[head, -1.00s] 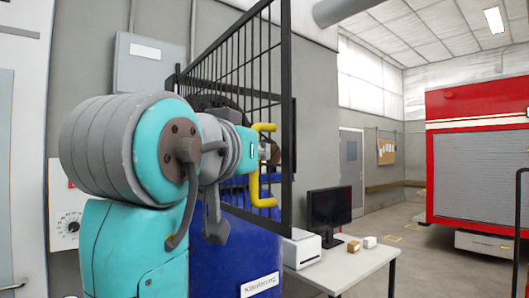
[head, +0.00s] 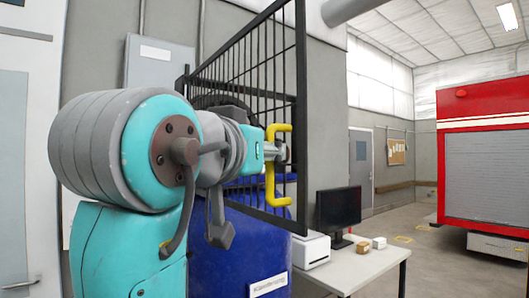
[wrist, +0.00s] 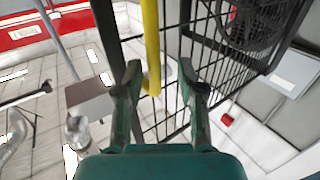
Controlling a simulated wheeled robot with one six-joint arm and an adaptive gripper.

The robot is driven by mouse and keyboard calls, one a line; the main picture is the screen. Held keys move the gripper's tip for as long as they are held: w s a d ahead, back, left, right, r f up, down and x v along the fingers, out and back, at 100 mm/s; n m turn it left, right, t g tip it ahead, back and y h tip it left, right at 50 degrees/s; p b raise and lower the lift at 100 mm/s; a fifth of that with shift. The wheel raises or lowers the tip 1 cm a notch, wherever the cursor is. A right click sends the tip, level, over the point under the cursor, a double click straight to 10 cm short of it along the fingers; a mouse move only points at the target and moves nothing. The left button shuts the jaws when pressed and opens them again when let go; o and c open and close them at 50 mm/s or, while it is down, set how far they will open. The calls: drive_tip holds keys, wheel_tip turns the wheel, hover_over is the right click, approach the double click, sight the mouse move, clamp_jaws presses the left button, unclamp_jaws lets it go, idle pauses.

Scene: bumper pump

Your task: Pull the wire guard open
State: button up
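The wire guard (head: 301,100) is a black mesh panel that stands swung out from the wall side, over the blue drum-like body. A yellow handle (head: 270,187) is fixed near its free edge. My gripper (head: 276,153) is at the middle of this handle. In the wrist view my gripper (wrist: 160,82) has its two fingers apart, with the yellow handle (wrist: 151,40) between them, nearer the left finger. A gap shows at the right finger. The guard's mesh (wrist: 215,70) and a dark fan-like part (wrist: 260,25) lie behind.
The blue body (head: 225,255) stands below the guard. A table (head: 375,265) with a monitor (head: 338,208), a white printer-like box (head: 311,250) and two small boxes is to the right. A red truck (head: 480,110) stands farther right, with open floor before it.

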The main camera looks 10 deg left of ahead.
drive_tip(key=s+a, duration=0.1)
drive_tip(key=s, duration=0.9)
drive_tip(key=shift+s+a, duration=0.2)
drive_tip(key=shift+a, duration=0.2)
